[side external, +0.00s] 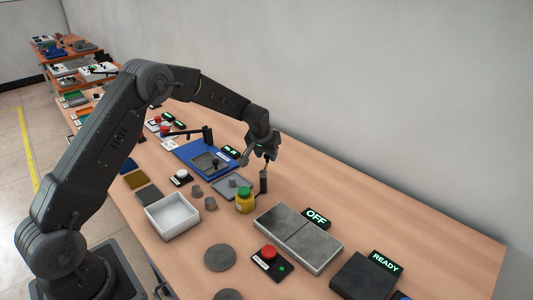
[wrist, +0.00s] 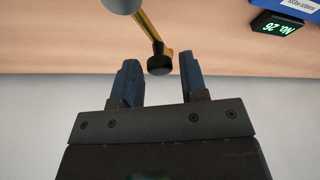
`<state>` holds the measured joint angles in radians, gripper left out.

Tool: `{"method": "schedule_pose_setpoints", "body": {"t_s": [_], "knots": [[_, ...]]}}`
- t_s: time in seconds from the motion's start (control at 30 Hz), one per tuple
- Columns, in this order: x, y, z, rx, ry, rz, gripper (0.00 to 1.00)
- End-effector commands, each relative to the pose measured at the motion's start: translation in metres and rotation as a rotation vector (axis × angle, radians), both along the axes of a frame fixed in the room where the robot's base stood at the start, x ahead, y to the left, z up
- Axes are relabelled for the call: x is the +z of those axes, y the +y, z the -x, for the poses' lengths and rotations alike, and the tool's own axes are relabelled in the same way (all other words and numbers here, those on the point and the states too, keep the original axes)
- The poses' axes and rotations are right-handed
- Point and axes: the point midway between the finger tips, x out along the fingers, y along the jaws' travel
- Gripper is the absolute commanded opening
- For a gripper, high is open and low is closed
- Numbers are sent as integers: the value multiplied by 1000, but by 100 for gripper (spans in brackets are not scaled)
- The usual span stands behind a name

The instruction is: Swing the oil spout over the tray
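The oil spout shows in the wrist view as a thin brass-coloured arm (wrist: 148,30) running from a grey rounded head to a dark knob (wrist: 159,64). My gripper (wrist: 158,66) is open, with one blue finger on each side of the knob and gaps visible on both sides. In the side view my gripper (side external: 268,156) points down above a dark upright post (side external: 263,183); the brass arm is too small to make out there. A shallow grey tray (side external: 248,190), apparently the task's tray, lies left of the post with a small grey piece in it.
A blue fixture (side external: 184,153) with a small lit display (side external: 231,152) stands behind the tray. A yellow jar with a green lid (side external: 244,201) stands close to the post. A white bin (side external: 172,216), a grey plate unit (side external: 298,238) and a red button (side external: 269,252) are nearer the front.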

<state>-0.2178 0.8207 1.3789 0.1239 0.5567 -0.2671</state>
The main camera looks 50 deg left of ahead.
Motion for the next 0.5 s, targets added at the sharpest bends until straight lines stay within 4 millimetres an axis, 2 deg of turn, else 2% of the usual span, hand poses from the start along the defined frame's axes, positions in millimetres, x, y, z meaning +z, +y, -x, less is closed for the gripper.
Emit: {"method": "schedule_pose_setpoints", "body": {"t_s": [0.07,0.4,0.5], "knots": [[0,0,0,0,0,0,32],[0,0,0,0,0,0,0],[0,0,0,0,0,0,0]]}}
